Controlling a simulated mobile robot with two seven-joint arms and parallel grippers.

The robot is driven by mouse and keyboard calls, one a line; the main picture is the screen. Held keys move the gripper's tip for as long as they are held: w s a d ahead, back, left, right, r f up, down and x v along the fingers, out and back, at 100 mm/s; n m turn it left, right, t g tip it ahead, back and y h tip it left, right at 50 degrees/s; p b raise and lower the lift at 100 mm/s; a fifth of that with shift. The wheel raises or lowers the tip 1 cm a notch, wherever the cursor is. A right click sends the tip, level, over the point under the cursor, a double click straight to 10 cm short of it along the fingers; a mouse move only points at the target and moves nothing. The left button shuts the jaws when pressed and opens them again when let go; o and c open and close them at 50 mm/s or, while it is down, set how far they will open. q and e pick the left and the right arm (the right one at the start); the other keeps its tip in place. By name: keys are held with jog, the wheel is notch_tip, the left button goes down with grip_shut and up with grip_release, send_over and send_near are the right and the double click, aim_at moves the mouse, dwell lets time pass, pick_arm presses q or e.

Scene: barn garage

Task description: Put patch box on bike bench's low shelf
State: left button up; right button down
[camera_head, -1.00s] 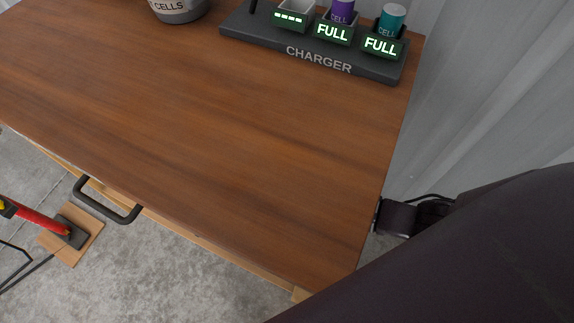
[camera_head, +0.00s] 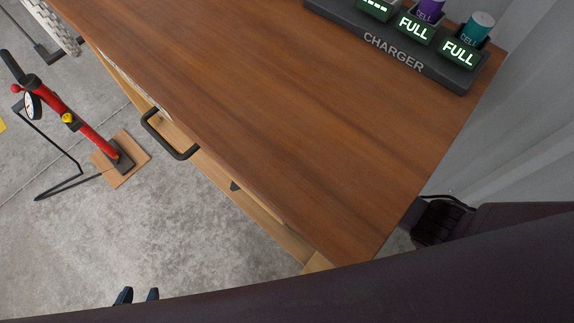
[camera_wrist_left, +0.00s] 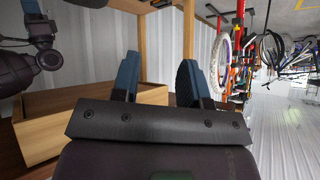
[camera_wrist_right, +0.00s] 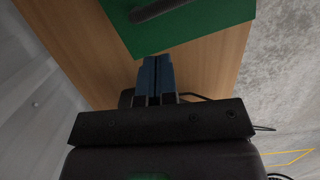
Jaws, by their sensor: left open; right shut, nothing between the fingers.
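I cannot make out the patch box in any view. A brown wooden bench (camera_head: 270,120) with a dark drawer handle (camera_head: 168,137) fills the head view; I cannot tell if it is the bike bench. My left gripper (camera_head: 138,295) shows as two blue fingertips over the floor, in front of the bench. In the left wrist view it is open (camera_wrist_left: 159,78), with a low wooden box-like structure (camera_wrist_left: 50,123) beyond it. My right gripper (camera_wrist_right: 156,78) is shut and empty, facing a wooden panel (camera_wrist_right: 75,50) with a green surface (camera_wrist_right: 200,25).
A charger (camera_head: 395,50) with cells stands at the bench's back right. A red floor pump (camera_head: 85,132) stands on a small wooden base left of the bench. Grey floor (camera_head: 150,235) in front is mostly clear. Bicycles (camera_wrist_left: 285,50) show in the left wrist view.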

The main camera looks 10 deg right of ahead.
pick_arm(q)
jog(key=shift+w+d+r+b, duration=0.15)
jog(key=shift+w+r+b, duration=0.15)
jog(key=shift+w, duration=0.1)
pick_arm(e)
jog(key=w+a, duration=0.4)
jog(key=w, duration=0.1)
jog(key=shift+w+a, duration=0.4)
pick_arm(q)
jog(key=shift+f, duration=0.2)
